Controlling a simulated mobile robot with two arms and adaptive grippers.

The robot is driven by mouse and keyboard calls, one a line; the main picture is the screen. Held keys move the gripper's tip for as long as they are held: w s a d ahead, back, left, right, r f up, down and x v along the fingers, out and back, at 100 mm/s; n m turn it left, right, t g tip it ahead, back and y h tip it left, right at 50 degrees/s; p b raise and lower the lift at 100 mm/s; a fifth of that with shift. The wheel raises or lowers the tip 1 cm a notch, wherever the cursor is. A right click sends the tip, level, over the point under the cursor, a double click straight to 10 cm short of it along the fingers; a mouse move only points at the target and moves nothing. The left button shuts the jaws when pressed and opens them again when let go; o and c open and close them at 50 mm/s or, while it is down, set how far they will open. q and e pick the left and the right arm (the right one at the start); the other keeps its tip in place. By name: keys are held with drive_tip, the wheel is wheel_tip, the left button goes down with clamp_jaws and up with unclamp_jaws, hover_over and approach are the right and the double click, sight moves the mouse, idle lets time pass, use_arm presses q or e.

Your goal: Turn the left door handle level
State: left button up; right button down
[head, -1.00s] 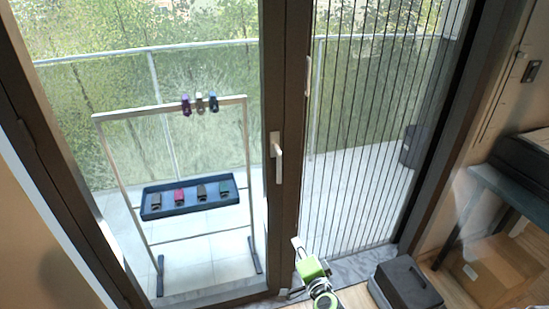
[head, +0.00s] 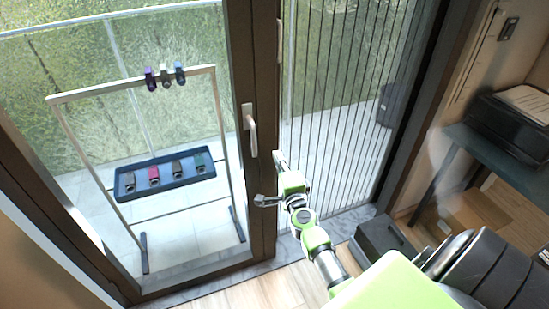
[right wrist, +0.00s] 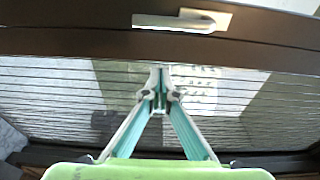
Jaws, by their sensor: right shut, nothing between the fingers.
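The left door handle (head: 252,138) is a pale lever on a plate on the dark door frame. Its lever points down along the frame in the head view. In the right wrist view the handle (right wrist: 180,21) lies across the top, along the dark frame. My right gripper (head: 278,157) is just to the right of the handle's lower end and a little below it. Its fingers (right wrist: 160,76) are shut, with nothing between them, and the handle shows beyond and apart from the fingertips. My left gripper is not in view.
Behind the left glass stands a rack (head: 135,86) with several clips and a blue tray (head: 125,186). A pleated screen (head: 340,130) fills the right opening. A dark box (head: 383,240) stands on the floor at right, near a desk (head: 505,160).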

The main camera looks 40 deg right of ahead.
sight(254, 130)
drive_tip(key=w+a+b, duration=0.1)
drive_tip(key=w, duration=0.6)
drive_tip(key=shift+w, duration=0.15)
